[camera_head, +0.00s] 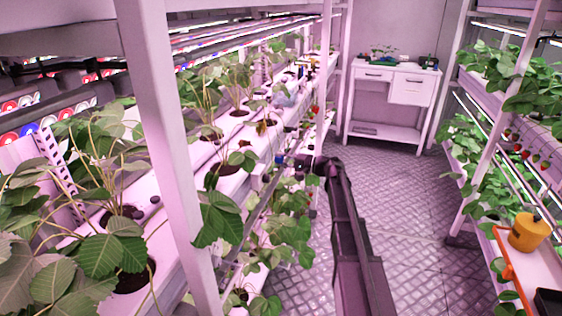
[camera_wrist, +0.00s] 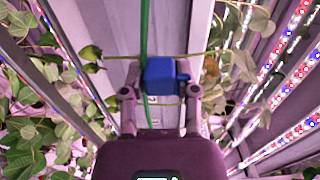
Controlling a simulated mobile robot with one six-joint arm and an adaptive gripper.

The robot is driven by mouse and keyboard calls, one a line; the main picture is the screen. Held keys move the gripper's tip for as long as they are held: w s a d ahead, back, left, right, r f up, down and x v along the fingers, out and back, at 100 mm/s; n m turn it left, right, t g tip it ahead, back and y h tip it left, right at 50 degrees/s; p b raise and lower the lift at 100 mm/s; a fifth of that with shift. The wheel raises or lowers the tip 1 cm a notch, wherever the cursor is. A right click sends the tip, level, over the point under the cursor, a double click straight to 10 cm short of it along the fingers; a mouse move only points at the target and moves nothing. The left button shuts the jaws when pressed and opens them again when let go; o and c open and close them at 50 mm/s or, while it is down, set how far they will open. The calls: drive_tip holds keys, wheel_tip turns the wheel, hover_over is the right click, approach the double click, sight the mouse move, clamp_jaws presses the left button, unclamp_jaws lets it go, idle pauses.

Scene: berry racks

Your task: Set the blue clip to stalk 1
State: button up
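The blue clip (camera_wrist: 160,76) sits between the two fingers of my gripper (camera_wrist: 161,86) in the wrist view. The fingers flank it closely, one on each side. A green vertical string (camera_wrist: 144,30) runs down to the clip's left edge and passes beside it. A thin pale stalk (camera_wrist: 118,57) crosses level with the clip's top; I cannot tell whether the clip is around it. In the camera_head view my gripper (camera_head: 298,163) is small and dark at the left rack's edge, with a blue spot, the clip (camera_head: 280,159), at its tip. Which stalk is stalk 1 cannot be read.
The left rack's white trough (camera_head: 165,222) holds several strawberry plants, and a post (camera_head: 160,120) stands in front. Leaves hang below my gripper. A white table (camera_head: 393,90) stands at the back. An orange pot (camera_head: 528,232) is on the right. The aisle floor (camera_head: 410,210) is clear.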

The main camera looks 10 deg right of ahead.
drive_tip(key=shift+o, duration=1.3)
drive_tip(key=shift+s+d, duration=0.1)
drive_tip(key=shift+d, duration=0.05)
drive_tip(key=v, duration=1.1)
drive_tip(key=shift+d, duration=0.3)
drive_tip(key=shift+s, duration=0.15)
